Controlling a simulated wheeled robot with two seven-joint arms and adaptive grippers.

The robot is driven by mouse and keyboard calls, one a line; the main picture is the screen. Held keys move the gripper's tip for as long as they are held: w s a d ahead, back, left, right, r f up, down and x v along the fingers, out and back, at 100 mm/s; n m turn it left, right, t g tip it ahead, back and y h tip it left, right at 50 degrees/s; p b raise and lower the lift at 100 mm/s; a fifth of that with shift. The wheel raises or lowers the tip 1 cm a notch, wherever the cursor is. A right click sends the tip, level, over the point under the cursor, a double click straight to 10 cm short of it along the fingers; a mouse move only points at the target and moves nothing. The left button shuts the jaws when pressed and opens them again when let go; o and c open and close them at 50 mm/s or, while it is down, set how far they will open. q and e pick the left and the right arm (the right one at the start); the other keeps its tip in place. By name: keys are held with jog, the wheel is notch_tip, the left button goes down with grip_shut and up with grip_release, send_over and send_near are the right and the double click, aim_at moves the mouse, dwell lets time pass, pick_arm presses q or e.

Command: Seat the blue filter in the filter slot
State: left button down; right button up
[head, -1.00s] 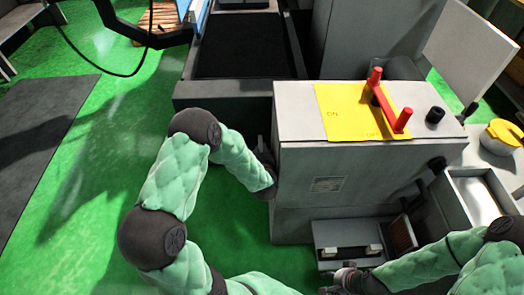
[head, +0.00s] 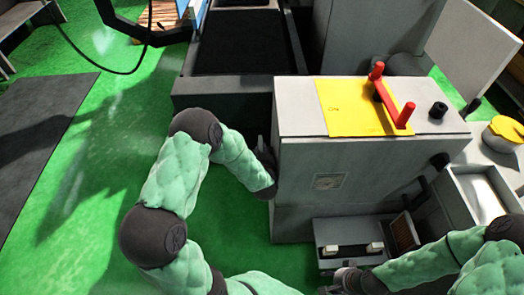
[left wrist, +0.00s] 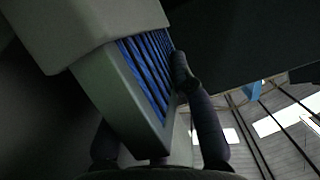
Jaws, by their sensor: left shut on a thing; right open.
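The blue filter (left wrist: 148,72) has blue pleats in a pale grey frame and fills the middle of the left wrist view. My left gripper (left wrist: 143,105) is shut on it, with one dark finger on each side. The filter's upper end meets a grey housing (left wrist: 75,28); I cannot tell how deep it sits, and the filter slot's mouth is not clearly visible. In the head view, my left gripper (head: 267,158) is at the left side of the grey machine cabinet (head: 300,190), and the filter is hidden. My right gripper (head: 338,283) is open at the bottom, partly cut off.
A yellow plate (head: 340,108) with a red handle (head: 391,98) lies on the cabinet top. A grey box (head: 340,232) with two white blocks is at the cabinet's foot, near my right gripper. A metal tray (head: 480,198) stands right. Green floor (head: 80,190) is clear at left.

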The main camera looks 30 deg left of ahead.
pick_arm(q)
jog(key=shift+f, duration=0.15)
jog(key=c, duration=1.5)
grip_release()
jog(key=o, duration=0.5)
jog(key=v, duration=1.2)
